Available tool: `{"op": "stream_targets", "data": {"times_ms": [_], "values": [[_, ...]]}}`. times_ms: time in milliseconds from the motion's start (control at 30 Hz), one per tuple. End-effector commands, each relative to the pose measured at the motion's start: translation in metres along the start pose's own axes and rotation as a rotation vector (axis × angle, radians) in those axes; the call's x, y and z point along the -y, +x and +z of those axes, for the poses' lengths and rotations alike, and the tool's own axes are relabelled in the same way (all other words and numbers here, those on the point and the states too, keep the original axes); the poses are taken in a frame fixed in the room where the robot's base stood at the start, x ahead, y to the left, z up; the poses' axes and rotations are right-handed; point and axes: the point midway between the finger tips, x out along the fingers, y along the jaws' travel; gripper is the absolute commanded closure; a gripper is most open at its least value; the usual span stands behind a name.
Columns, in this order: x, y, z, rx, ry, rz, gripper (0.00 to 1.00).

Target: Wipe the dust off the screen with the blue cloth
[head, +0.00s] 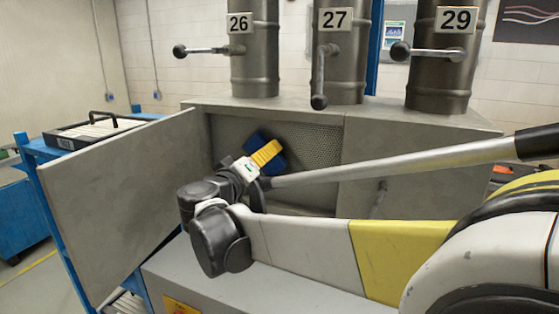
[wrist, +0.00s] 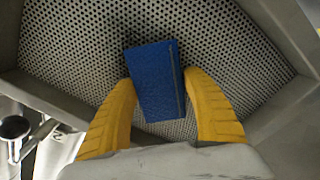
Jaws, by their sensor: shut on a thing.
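The screen (head: 316,143) is a perforated metal panel set back in an opening of a grey cabinet. It also fills much of the wrist view (wrist: 75,50); the part behind my arm is hidden in the head view. The blue cloth (head: 262,139) looks like a folded blue block, and it shows in the wrist view (wrist: 156,80) in front of the screen. My gripper (wrist: 160,105), with yellow fingers, is shut on the cloth, one finger on each side. In the head view my gripper (head: 266,152) is inside the opening. I cannot tell whether the cloth touches the screen.
A grey door (head: 125,190) stands open on the left of the opening. Pipes numbered 26 (head: 254,60), 27 (head: 340,65) and 29 (head: 440,75) rise above the cabinet, with lever handles sticking out. A blue cart (head: 40,150) with a tray (head: 62,136) stands behind the door.

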Motion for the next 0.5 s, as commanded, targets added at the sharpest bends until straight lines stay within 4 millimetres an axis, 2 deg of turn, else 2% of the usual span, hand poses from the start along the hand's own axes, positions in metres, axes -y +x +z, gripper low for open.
{"op": "stream_targets", "data": {"times_ms": [500], "values": [[0.024, -0.002, -0.023, 0.000, 0.000, 0.000, 0.65]]}}
